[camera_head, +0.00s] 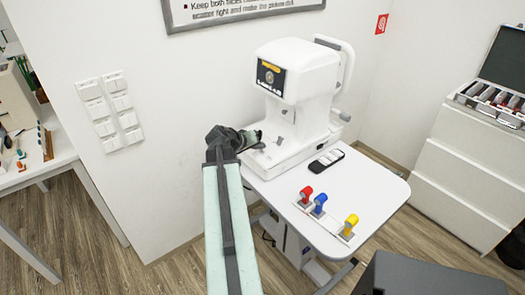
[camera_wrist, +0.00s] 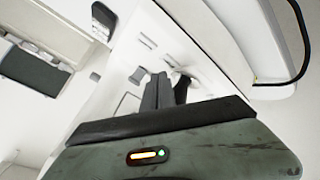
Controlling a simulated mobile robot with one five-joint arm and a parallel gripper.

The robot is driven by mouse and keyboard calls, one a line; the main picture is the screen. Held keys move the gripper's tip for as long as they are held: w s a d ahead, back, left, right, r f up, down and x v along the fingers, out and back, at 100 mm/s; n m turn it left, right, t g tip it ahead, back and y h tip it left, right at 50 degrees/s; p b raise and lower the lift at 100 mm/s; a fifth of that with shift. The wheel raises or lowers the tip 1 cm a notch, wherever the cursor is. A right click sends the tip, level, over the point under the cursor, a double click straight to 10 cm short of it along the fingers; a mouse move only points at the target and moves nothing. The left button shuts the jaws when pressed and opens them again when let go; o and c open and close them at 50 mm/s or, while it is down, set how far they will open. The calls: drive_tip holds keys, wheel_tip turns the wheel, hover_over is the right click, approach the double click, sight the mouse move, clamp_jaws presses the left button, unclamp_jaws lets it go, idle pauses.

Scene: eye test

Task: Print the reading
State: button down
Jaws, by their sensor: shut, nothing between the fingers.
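The white eye-test machine (camera_head: 300,90) stands on a white table (camera_head: 375,190) against the wall. Its small screen (camera_head: 269,78) shows a yellow bar, a round eye-like picture and text too small to read. A small grey part (camera_head: 281,140) shows on its base. My gripper (camera_head: 258,137) is at the left side of the machine's base. In the wrist view my gripper's dark fingers (camera_wrist: 163,92) are shut and empty, in front of a white surface (camera_wrist: 120,70) with small grey, button-like parts. Whether the fingertips touch it I cannot tell.
A dark handset (camera_head: 326,159) lies right of the machine. White drawers (camera_head: 465,165) carry an open case at right. Wall switches (camera_head: 110,110) are at left.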

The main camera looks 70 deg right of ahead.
drive_tip(key=r+p, duration=0.5)
drive_tip(key=shift+w+a, duration=0.2)
drive_tip(key=shift+a, duration=0.1)
drive_tip(key=shift+f, duration=0.1)
drive_tip(key=shift+w, duration=0.1)
idle(0.6)
